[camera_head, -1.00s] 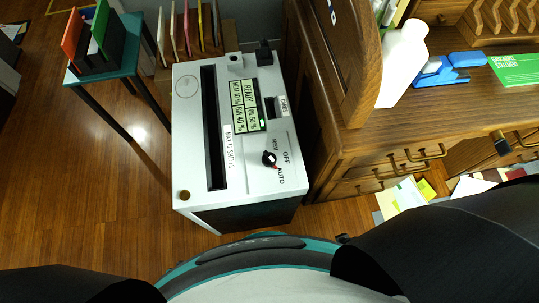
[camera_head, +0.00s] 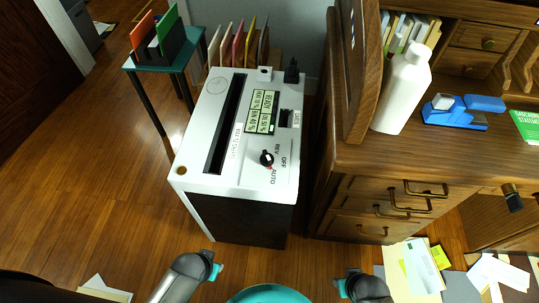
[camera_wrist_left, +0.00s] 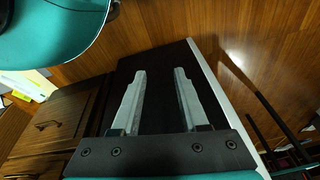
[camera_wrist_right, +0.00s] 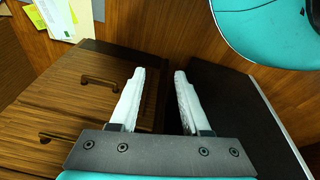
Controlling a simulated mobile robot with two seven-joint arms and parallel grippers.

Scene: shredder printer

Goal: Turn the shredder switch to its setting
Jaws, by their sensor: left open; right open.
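The shredder (camera_head: 205,165) is a white-topped box with a dark front, standing on the floor ahead. My left gripper (camera_wrist_left: 160,70) is open and empty, facing the shredder's dark side (camera_wrist_left: 150,95). My right gripper (camera_wrist_right: 163,72) is open and empty, over the gap between the desk drawers and the shredder's dark side (camera_wrist_right: 225,95). The switch is not visible in either wrist view.
A wooden desk (camera_head: 350,165) with drawers stands close right of the shredder, holding a white bottle (camera_head: 402,90) and a blue stapler-like object (camera_head: 455,112). A teal side table (camera_head: 185,62) with folders is at back left. Papers (camera_head: 410,270) lie on the floor at right. The left floor is mostly clear.

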